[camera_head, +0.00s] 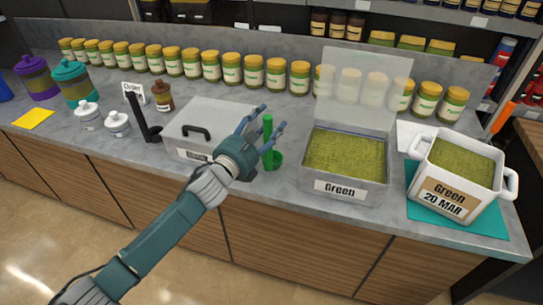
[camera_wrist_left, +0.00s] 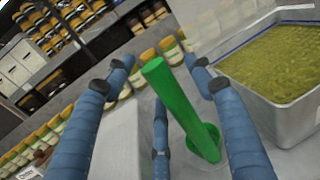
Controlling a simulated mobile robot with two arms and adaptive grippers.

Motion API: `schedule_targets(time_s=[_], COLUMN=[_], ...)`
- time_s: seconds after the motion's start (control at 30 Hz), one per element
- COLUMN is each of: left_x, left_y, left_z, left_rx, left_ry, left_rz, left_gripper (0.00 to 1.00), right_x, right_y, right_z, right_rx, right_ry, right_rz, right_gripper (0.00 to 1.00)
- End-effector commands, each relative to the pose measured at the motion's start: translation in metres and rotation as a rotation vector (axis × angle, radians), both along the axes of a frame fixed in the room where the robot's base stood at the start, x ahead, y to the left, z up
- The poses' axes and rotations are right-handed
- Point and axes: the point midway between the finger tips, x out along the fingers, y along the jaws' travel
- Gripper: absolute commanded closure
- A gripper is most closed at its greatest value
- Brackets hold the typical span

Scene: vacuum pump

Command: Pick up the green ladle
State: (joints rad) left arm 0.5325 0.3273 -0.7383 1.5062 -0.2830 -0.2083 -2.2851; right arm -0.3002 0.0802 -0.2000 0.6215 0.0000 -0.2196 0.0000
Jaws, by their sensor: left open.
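The green ladle (camera_head: 268,140) stands upright on the grey counter, between the lidded metal bin and the open bin labelled Green. Its long handle rises from a round cup at the bottom. My left gripper (camera_head: 259,124) is open at the ladle, with its blue fingers around the upper handle in the head view. In the left wrist view the ladle (camera_wrist_left: 183,108) leans across the picture between the spread fingers of my left gripper (camera_wrist_left: 165,85). I cannot tell whether any finger touches the handle. My right gripper is in neither view.
The closed metal bin (camera_head: 213,117) stands just left of the ladle. The open Green bin (camera_head: 343,187), with a raised clear lid, stands to the right. A white pot (camera_head: 453,205) sits on a teal mat (camera_head: 480,222). A row of jars (camera_head: 232,68) lines the back.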

Motion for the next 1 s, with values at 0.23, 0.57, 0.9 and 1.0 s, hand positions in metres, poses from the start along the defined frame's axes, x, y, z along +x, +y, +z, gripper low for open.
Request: schedule_targets(time_s=[0.23,0.57,0.9,1.0], left_x=[0.000,0.000,0.001,0.001], left_y=[0.001,0.001,0.001,0.001], left_z=[0.000,0.000,0.008,0.019], left_rx=[0.000,0.000,0.002,0.002], left_ry=[0.000,0.000,-0.003,-0.005], left_rz=[0.001,0.001,0.001,0.000], left_gripper=[0.64,1.00,1.00,1.00], right_x=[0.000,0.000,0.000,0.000], right_y=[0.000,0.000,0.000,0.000], right_z=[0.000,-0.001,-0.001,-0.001], right_rx=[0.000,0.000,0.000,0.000], right_ry=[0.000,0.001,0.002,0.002], right_rz=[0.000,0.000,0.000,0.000], right_gripper=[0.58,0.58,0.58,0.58])
